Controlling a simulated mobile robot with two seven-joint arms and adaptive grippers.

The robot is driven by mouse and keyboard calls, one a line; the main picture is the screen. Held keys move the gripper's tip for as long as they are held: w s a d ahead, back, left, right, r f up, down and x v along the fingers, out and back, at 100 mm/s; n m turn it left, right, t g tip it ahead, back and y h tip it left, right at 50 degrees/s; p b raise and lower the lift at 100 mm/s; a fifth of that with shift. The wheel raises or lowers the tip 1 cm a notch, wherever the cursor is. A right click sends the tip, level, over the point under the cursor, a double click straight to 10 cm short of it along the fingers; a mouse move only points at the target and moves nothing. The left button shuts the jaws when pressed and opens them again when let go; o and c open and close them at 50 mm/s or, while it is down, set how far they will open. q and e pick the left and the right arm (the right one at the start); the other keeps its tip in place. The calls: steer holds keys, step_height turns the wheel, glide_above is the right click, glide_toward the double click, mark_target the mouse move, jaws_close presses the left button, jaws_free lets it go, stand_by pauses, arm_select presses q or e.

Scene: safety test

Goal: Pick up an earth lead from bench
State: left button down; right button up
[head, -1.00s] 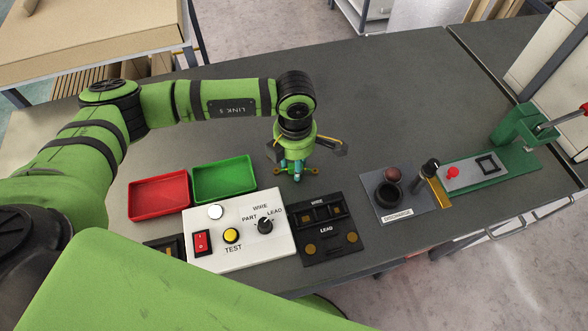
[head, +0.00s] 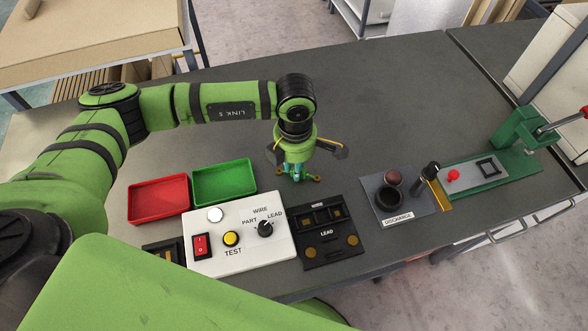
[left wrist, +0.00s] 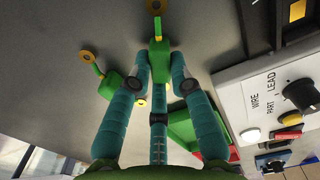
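A green earth lead (left wrist: 158,52) with a brass ring terminal lies between the fingertips of my left gripper (left wrist: 158,60) in the left wrist view. The teal fingertips stand close on both sides of its green body; contact is not clear. A second green lead (left wrist: 110,84) with brass rings lies on the bench to the left of the fingers. In the head view my left gripper (head: 297,176) points down close to the bench. Brass rings show at its fingertips, and the leads are mostly hidden. My right gripper is in neither view.
A green tray (head: 224,200) and a red tray (head: 158,218) lie left of the gripper. In front are the white test box (head: 268,253) and a black lead fixture (head: 333,252). The discharge unit (head: 415,205) and green press (head: 520,135) stand right. Bench (head: 370,110) behind is clear.

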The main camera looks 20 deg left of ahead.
arm_select(q)
steer(key=shift+r+p, duration=1.65)
steer(key=shift+r, duration=1.65)
